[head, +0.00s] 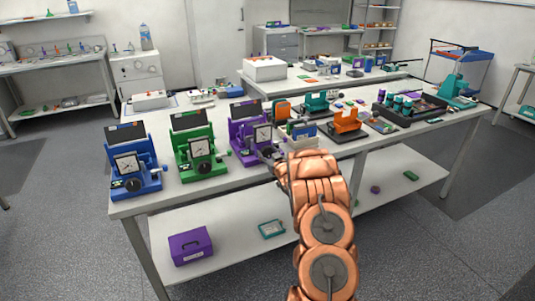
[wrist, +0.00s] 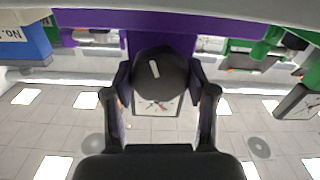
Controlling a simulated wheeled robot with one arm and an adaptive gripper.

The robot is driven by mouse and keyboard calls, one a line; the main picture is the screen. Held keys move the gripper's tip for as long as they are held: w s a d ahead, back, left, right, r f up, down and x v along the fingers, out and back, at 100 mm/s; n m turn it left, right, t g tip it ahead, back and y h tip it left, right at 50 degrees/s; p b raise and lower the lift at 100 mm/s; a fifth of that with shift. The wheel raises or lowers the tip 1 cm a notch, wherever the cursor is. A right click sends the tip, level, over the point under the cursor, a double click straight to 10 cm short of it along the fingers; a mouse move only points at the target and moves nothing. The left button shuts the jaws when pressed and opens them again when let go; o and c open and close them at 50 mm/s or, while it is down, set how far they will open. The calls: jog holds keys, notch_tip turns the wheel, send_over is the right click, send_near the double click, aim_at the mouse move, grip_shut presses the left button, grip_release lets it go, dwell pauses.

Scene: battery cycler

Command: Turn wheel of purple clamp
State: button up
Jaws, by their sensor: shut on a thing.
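The purple clamp (head: 239,133) stands third from the left in a row of clamps along the table's near edge, with a white dial on its front. Its black round wheel (wrist: 160,68) fills the upper middle of the wrist view, under the purple body (wrist: 90,18). The wheel has a white mark, tilted slightly. My gripper (wrist: 160,80) has one dark finger on each side of the wheel and is shut on it. In the head view, my gripper (head: 272,157) reaches the clamp's lower front and hides the wheel.
A green clamp (head: 195,143) and a blue clamp (head: 131,160) stand to the left. A blue-and-white device (head: 302,133) and an orange holder (head: 347,121) are close on the right. A lower shelf holds a purple box (head: 190,246). The floor in front is clear.

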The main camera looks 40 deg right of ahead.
jog(key=shift+c, duration=0.6)
jog(key=shift+f+b, duration=0.15)
jog(key=shift+b, duration=0.8)
jog(key=shift+r+n+b, duration=0.2)
jog(key=shift+n+b, duration=0.2)
jog(key=shift+b, duration=0.15)
jog(key=o, duration=1.2)
jog(key=shift+c, duration=0.2)
